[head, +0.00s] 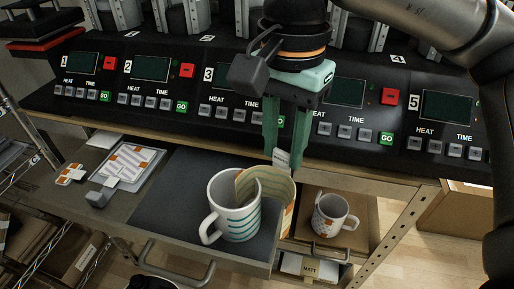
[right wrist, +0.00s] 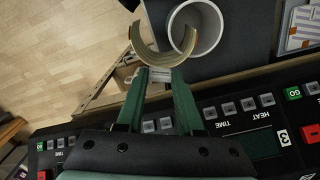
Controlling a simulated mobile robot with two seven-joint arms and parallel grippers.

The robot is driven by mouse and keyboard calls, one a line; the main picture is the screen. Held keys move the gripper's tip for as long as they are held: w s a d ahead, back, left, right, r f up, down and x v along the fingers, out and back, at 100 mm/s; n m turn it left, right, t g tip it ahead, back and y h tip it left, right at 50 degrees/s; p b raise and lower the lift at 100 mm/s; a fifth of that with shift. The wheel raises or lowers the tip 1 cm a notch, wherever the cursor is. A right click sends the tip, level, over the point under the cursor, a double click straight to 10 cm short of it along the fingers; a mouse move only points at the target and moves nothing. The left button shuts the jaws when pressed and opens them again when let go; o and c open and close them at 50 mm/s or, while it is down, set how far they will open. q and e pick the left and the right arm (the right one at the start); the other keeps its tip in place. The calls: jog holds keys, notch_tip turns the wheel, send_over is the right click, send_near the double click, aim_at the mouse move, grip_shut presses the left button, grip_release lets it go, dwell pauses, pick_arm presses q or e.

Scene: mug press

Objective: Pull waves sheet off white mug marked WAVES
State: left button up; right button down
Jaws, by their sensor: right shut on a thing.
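The white mug with teal wave lines (head: 238,222) stands upright on a dark mat, its handle toward the lower left. The tan, curved waves sheet (head: 287,192) stands at the mug's right side, curling behind its rim. My right gripper (head: 281,160) is above the sheet, shut on its pale upper tab. In the right wrist view, the sheet (right wrist: 157,58) arcs beside the mug (right wrist: 217,28) and overlaps its edge; any remaining contact is unclear. The fingertips (right wrist: 161,74) meet the sheet's outer side. My left gripper is out of view.
A row of numbered presses with a black control panel (head: 150,85) runs behind the mat (head: 150,215). A tray (head: 148,180) with orange-patterned sheets lies at the left. A smaller orange-patterned mug (head: 328,218) stands lower right, near a MATT label (head: 310,268).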

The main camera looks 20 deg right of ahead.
pick_arm(q)
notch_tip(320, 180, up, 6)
jog(key=p, duration=0.6)
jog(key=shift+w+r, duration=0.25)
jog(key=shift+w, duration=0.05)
pick_arm(e)
jog(key=s+d+r, duration=0.6)
jog(key=r, duration=0.3)
jog(key=shift+d+r, duration=0.3)
jog(key=shift+r, duration=0.1)
